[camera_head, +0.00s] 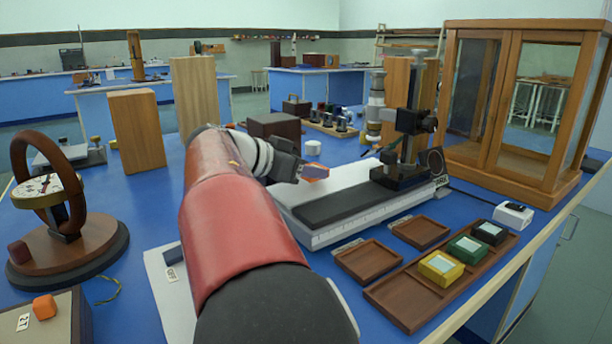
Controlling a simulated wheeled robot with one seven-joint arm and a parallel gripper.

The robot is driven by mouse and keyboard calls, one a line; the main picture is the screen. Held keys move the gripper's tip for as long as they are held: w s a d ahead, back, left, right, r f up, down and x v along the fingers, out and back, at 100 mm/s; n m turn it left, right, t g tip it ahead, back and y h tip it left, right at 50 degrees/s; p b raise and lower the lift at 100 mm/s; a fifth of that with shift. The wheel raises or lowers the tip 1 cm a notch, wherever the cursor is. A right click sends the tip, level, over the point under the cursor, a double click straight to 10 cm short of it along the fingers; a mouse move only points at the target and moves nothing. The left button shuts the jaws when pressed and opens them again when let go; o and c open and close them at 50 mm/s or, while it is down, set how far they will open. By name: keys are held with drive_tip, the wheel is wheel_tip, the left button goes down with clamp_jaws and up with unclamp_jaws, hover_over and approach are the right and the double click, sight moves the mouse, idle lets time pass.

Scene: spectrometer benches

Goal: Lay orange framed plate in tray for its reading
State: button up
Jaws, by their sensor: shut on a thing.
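My gripper (302,171) is at the far end of my red arm, shut on the orange framed plate (317,172). It holds the plate near the left end of the white-based instrument, behind its dark flat bed; whether the plate touches anything there I cannot tell. Part of the plate is hidden by the jaws. Two small empty brown trays, a nearer one (351,272) and a farther one (436,227), lie right of the instrument base, with small tags beside them. A long brown rack (398,309) holds yellow (441,267), green (467,249) and black (489,233) framed plates; its near end is empty.
A glass-sided wooden cabinet (455,28) stands at the back right. A wooden ring device (66,251) stands at left. Wooden blocks (137,130) stand behind my arm. A small white box (513,215) sits near the right edge.

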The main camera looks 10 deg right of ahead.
drive_tip(key=shift+f, duration=0.65)
drive_tip(key=shift+f+b, duration=0.35)
drive_tip(key=shift+b, duration=0.15)
drive_tip(key=o, duration=1.1)
drive_tip(key=shift+r, duration=0.1)
drive_tip(key=shift+c, duration=0.2)
drive_tip(key=shift+r+p, duration=0.1)
drive_tip(key=shift+p, duration=0.2)
